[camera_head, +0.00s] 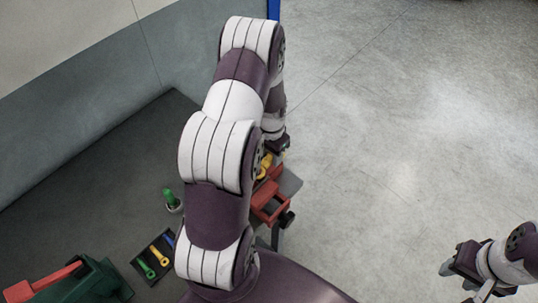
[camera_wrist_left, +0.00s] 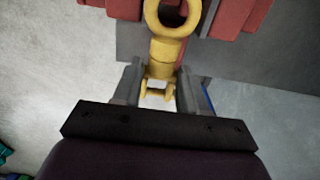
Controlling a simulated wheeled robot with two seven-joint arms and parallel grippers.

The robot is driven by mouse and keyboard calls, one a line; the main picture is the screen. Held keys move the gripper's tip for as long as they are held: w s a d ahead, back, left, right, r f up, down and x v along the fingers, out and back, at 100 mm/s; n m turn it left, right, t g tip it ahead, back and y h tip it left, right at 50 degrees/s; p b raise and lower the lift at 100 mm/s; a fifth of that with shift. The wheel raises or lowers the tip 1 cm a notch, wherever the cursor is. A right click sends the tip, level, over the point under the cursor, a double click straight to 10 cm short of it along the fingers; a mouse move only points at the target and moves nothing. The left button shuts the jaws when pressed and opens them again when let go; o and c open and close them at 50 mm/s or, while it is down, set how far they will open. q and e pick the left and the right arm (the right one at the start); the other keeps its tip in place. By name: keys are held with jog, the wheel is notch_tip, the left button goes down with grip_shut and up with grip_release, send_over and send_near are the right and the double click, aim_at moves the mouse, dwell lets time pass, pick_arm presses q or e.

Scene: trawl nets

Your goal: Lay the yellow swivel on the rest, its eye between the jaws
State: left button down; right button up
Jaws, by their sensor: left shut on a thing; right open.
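The yellow swivel (camera_wrist_left: 165,50) is between the fingers of my left gripper (camera_wrist_left: 158,82), which is shut on it. Its round eye (camera_wrist_left: 172,28) points away from the gripper, toward the top of the left wrist view. There the eye appears in the gap between red jaws (camera_wrist_left: 228,18); I cannot tell its height over them. In the head view the swivel (camera_head: 265,166) shows partly behind my left arm, above the red vise (camera_head: 268,203). A grey plate (camera_wrist_left: 130,42) lies below the swivel; I cannot tell if they touch. My right gripper (camera_head: 460,280) is open and empty at lower right.
A dark tray (camera_head: 143,258) with small green, yellow and blue pieces lies left of my arm. A green tool (camera_head: 169,197) stands in a small cup. A green box (camera_head: 85,285) with a red handle is at lower left. Open floor lies to the right.

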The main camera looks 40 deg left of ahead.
aim_at(269, 168)
pick_arm(q)
jog(key=shift+w+a+f+p, duration=0.4)
jog(key=shift+a+f, duration=0.25)
jog(key=shift+f, duration=0.2)
jog(key=shift+s+d+f+p, duration=0.15)
jog(key=shift+f+p, duration=0.15)
jog(key=shift+f, duration=0.3)
jog(key=shift+s+d+f+p, duration=0.1)
jog(key=shift+f+p, duration=0.15)
jog(key=shift+f, duration=0.55)
jog(key=shift+w+a+f, duration=0.1)
jog(key=shift+f, duration=0.2)
jog(key=c, duration=0.6)
grip_release()
jog(key=shift+r, duration=0.1)
